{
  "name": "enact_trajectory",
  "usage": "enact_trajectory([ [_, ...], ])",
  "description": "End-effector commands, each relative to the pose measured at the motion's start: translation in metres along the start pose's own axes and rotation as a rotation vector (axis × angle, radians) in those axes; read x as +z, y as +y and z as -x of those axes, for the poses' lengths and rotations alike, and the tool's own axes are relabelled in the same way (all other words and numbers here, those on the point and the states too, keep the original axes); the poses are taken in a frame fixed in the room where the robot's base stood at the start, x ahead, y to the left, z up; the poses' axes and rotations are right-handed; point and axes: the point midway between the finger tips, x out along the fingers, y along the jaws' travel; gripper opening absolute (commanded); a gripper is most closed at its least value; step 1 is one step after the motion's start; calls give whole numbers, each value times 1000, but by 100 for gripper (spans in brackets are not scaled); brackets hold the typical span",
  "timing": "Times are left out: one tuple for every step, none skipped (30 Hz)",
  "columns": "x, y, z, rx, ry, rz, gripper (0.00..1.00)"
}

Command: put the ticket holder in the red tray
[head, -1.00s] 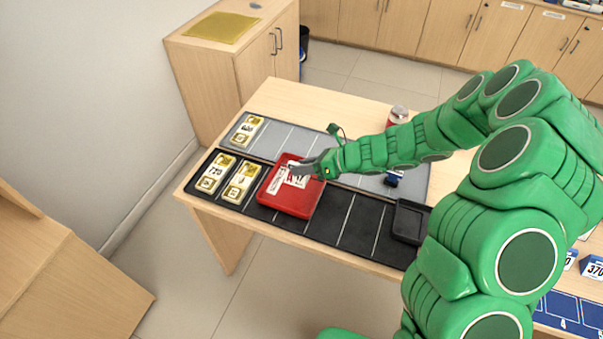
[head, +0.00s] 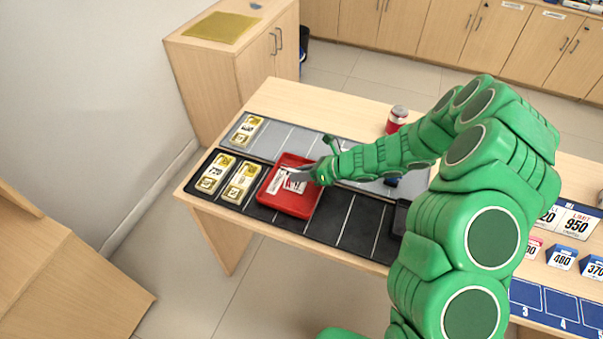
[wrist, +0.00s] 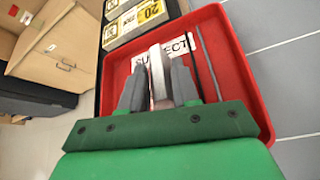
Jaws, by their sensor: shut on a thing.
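The red tray (head: 288,204) sits on the dark mat on the counter. It also fills the middle of the wrist view (wrist: 246,92). My gripper (head: 294,173) is over the tray, and its two grey fingers (wrist: 157,72) are shut on a narrow, pale upright piece, which I take as the ticket holder (wrist: 155,58). The holder is within the tray's outline in the wrist view. Its lower part is hidden by the fingers, so I cannot tell whether it touches the tray floor. A white label with black letters (wrist: 178,46) lies behind the fingers, partly covered.
Gold-and-white note packs (head: 240,182) lie left of the tray, close to its rim. A grey mat (head: 285,137) is behind it. A red can (head: 397,118) stands at the back. Dark mat slots (head: 362,222) to the right are empty. Numbered blocks (head: 562,257) are far right.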

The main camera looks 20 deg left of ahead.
Motion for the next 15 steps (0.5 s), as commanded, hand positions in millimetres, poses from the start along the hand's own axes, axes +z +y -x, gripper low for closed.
enact_trajectory([
  [0, 0, 0, 0, 0, 0, 0],
  [0, 0, 0, 0, 0, 0, 0],
  [0, 0, 0, 0, 0, 0, 0],
  [0, 0, 0, 0, 0, 0, 0],
  [0, 0, 0, 0, 0, -1, 0],
  [-1, 0, 0, 0, 0, -1, 0],
  [-2, 0, -1, 0, 0, -1, 0],
  [-2, -1, -1, 0, 0, -1, 32],
  [-2, 0, -1, 0, 0, -1, 38],
  [-2, 0, -1, 0, 0, -1, 42],
  [-2, 0, -1, 0, 0, -1, 47],
  [-2, -1, -1, 0, 0, -1, 53],
  [-2, 0, -1, 0, 0, -1, 56],
  [-2, 0, -1, 0, 0, -1, 56],
  [-2, 0, -1, 0, 0, -1, 56],
])
